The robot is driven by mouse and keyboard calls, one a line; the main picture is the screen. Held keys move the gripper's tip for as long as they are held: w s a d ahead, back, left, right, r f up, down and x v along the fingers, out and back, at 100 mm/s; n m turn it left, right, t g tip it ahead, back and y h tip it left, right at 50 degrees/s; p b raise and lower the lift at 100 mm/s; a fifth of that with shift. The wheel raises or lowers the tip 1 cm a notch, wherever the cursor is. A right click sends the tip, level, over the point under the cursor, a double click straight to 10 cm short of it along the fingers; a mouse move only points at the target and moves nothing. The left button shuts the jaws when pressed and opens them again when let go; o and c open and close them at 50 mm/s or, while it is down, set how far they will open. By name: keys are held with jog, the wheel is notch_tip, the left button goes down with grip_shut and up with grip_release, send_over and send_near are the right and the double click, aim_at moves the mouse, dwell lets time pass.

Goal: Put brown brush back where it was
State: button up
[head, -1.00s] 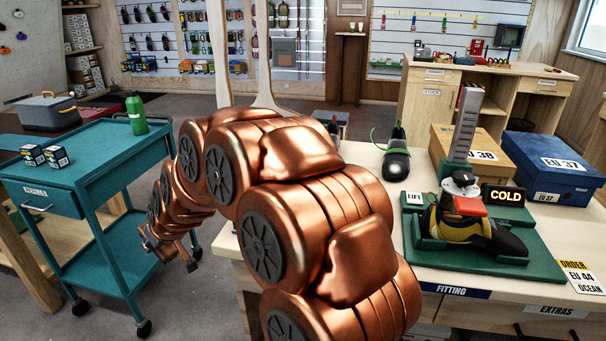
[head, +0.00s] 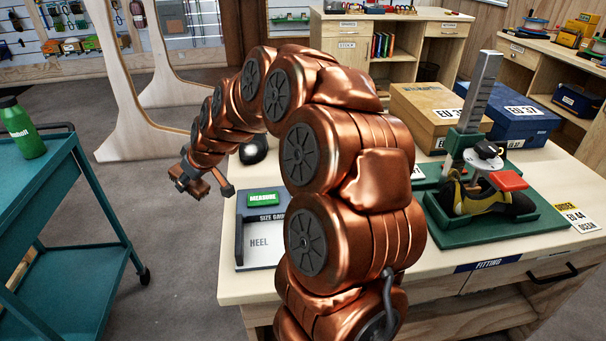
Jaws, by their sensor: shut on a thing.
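My copper-coloured arm reaches away from me over the left end of the fitting bench (head: 460,250). My gripper (head: 205,184) is small and far off in the head view, beyond the bench's left edge in the picture. It is shut on a small brown thing (head: 196,188), which looks like the brown brush. Its bristles and exact shape cannot be made out. Whether it touches anything is not clear, but it appears to be in the air.
A size gauge (head: 258,250) with a green "MEASURE" display lies on the bench's left end. A dark rounded object (head: 254,150) is behind it. A shoe on a green fitting device (head: 490,190) and shoe boxes (head: 510,112) stand right. A teal cart (head: 60,190) carries a green bottle (head: 20,130).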

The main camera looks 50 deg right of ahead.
jog(key=s+d+r+n+g, duration=0.1)
jog(key=d, duration=0.4)
jog(key=s+d+r+n+g+y, duration=0.1)
jog(key=s+d, duration=0.1)
jog(key=d, duration=0.3)
jog(key=s+d+r+n+p, duration=0.1)
jog(key=d+r+n, duration=0.1)
jog(key=d, duration=0.3)
jog(key=shift+s+g+y, duration=0.15)
jog(key=shift+g+y, duration=0.15)
jog(key=shift+g, duration=0.1)
jog(key=s+d+r+n+g+p, duration=0.1)
jog(key=s+d+r+n+g, duration=0.2)
jog(key=s+d, duration=0.8)
jog(key=shift+n+t, duration=0.3)
jog(key=shift+n, duration=0.1)
jog(key=shift+w+a+f+p, duration=0.1)
jog(key=shift+f+p, duration=0.2)
jog(key=shift+f, duration=4.55)
jog(key=shift+f, duration=0.1)
jog(key=o, duration=1)
jog(key=shift+d+b+v, duration=0.2)
jog(key=shift+b+v, duration=0.2)
jog(key=shift+v, duration=5.65)
